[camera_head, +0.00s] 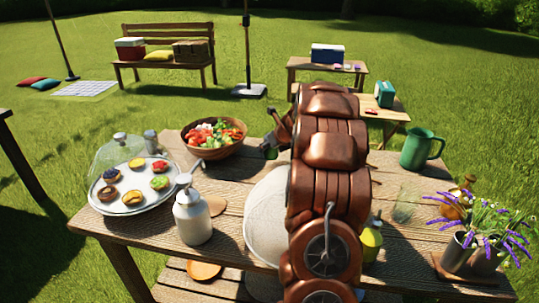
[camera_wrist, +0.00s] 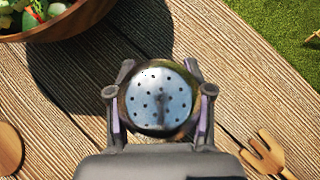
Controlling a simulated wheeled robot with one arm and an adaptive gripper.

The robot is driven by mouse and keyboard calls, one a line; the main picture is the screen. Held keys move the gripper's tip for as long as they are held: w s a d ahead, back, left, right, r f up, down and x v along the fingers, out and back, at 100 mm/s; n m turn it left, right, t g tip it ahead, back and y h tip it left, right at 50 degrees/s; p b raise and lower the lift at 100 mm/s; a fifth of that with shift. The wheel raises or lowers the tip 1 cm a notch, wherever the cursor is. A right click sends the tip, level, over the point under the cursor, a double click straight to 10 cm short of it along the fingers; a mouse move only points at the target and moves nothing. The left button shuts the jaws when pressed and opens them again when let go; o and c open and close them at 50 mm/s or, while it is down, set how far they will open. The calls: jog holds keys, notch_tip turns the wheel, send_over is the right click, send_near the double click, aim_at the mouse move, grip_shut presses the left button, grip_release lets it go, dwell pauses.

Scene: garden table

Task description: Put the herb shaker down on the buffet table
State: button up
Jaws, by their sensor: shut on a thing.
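The herb shaker (camera_wrist: 158,97) has a round, silvery perforated top. My gripper (camera_wrist: 160,92) is shut on it, with one finger on each side, in the wrist view. In the head view my gripper (camera_head: 277,136) is beyond my arm, just right of the salad bowl, and a small greenish part of the shaker (camera_head: 270,153) shows below it. The buffet table (camera_head: 150,234) is the wooden plank table under it; its planks (camera_wrist: 62,115) also show in the wrist view. I cannot tell whether the shaker's base touches the planks.
A salad bowl (camera_head: 214,150) stands left of my gripper. A tray of tarts (camera_head: 130,208), a white pump bottle (camera_head: 192,217), a green mug (camera_head: 421,150) and lavender pots (camera_head: 458,253) stand around. A wooden fork (camera_wrist: 266,155) lies at lower right. Bare planks lie left of the shaker.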

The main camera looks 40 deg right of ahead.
aim_at(269, 153)
jog(key=shift+f, duration=1.5)
jog(key=shift+f, duration=0.1)
jog(key=o, duration=1.3)
jog(key=shift+o, duration=0.2)
jog(key=shift+s+r, duration=0.1)
jog(key=shift+r, duration=0.15)
jog(key=v, duration=1.1)
jog(key=shift+s, duration=0.3)
jog(key=shift+r, duration=0.2)
